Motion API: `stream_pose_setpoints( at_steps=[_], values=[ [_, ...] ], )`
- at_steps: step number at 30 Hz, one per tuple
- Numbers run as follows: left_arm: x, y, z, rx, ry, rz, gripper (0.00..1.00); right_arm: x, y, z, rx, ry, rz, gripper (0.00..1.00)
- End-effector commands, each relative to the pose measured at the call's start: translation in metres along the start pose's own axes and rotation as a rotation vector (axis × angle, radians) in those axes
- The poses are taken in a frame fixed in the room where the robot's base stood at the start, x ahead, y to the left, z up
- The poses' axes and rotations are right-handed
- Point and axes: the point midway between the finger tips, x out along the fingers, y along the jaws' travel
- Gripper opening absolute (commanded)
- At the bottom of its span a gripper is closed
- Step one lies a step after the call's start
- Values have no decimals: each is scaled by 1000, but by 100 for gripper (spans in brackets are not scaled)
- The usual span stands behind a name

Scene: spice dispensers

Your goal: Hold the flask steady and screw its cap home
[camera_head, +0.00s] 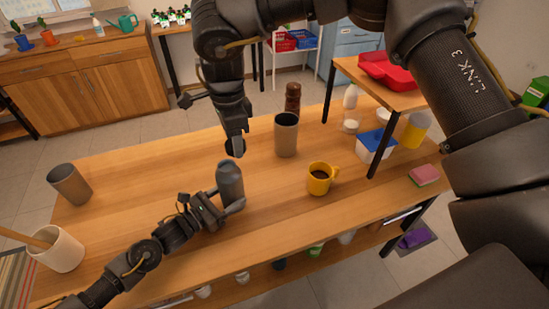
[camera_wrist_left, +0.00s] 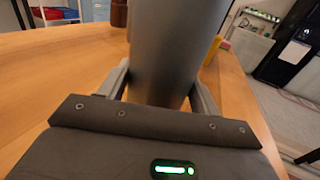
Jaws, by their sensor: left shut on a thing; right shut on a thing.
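The grey flask (camera_head: 229,178) stands upright on the wooden table. My left gripper (camera_head: 229,204) is shut around its lower body, coming in from the lower left. In the left wrist view the flask (camera_wrist_left: 172,55) fills the space between the two fingers (camera_wrist_left: 162,95); its top is out of that view. My right gripper (camera_head: 236,142) comes down from above and is shut on a small dark round piece, which looks like the cap (camera_head: 232,149). The cap is a little above and behind the flask's top in the picture, apart from it.
A grey tumbler (camera_head: 286,138) and a brown grinder (camera_head: 293,100) stand just right of my right gripper. A yellow mug (camera_head: 319,180) is to the flask's right. Another tumbler (camera_head: 70,186) and a white crock (camera_head: 58,252) are at the left. The table between is clear.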

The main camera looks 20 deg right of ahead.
Motion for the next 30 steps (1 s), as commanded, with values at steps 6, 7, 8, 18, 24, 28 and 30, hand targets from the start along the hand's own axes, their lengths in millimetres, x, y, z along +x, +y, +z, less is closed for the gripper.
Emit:
stream_pose_setpoints(
  at_steps=[6, 7, 8, 18, 24, 28, 30],
  values=[
    [-1, 0, -1, 0, 2, 1, 45, -24, -16, 29, 506, 0, -1, 24],
    [-1, 0, -1, 0, 2, 1, 45, -26, -17, 29, 562, 0, -1, 24],
    [-1, 0, -1, 0, 2, 1, 45, -27, -17, 29, 611, 0, -1, 24],
    [0, 0, -1, -1, 2, 0, 45, -28, -12, 29, 827, 1, 0, 24],
    [0, 0, -1, -1, 2, 0, 45, -28, -12, 29, 829, 1, 0, 24],
    [0, 0, -1, -1, 2, 0, 45, -28, -12, 29, 828, 1, 1, 24],
    [0, 0, -1, -1, 2, 0, 45, -26, -12, 29, 828, 1, 1, 24]
  ],
)
